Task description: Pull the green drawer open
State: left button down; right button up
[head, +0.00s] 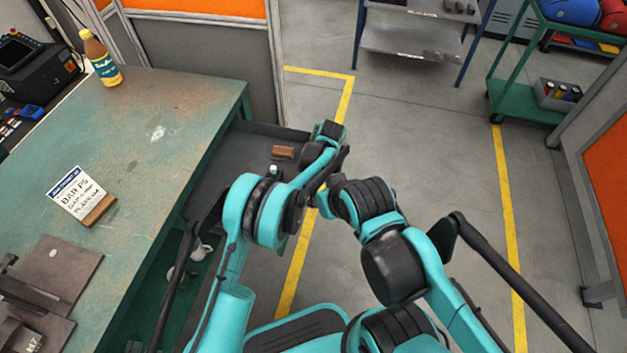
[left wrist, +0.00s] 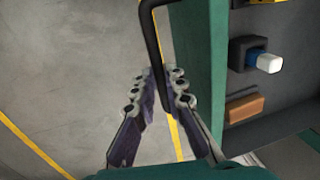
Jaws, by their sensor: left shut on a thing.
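The green drawer (head: 230,160) stands out from the right side of the green workbench, its dark inside showing in the head view. In the left wrist view its green front (left wrist: 204,75) runs upright, with a black bar handle (left wrist: 150,35) standing off it. My left gripper (left wrist: 160,82) is shut on the handle, one finger on each side of the bar. In the head view my left arm hides the gripper, the handle and most of the drawer front. My right gripper cannot be made out in either view.
In the drawer lie a brown block (head: 283,152) and a small white-topped item (head: 273,169). A bottle (head: 102,60), a sign (head: 77,192) and metal plates (head: 52,268) are on the workbench (head: 150,130). Grey floor with yellow lines is open to the right; a green cart (head: 525,100) stands beyond.

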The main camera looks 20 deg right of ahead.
pick_arm(q)
jog(key=c, duration=1.6)
grip_release()
jog(key=shift+o, duration=0.2)
notch_tip(320, 180, up, 12)
jog(key=s+d, duration=0.1)
jog(key=d, duration=0.1)
jog(key=shift+s+a, duration=0.1)
jog(key=shift+a, duration=0.05)
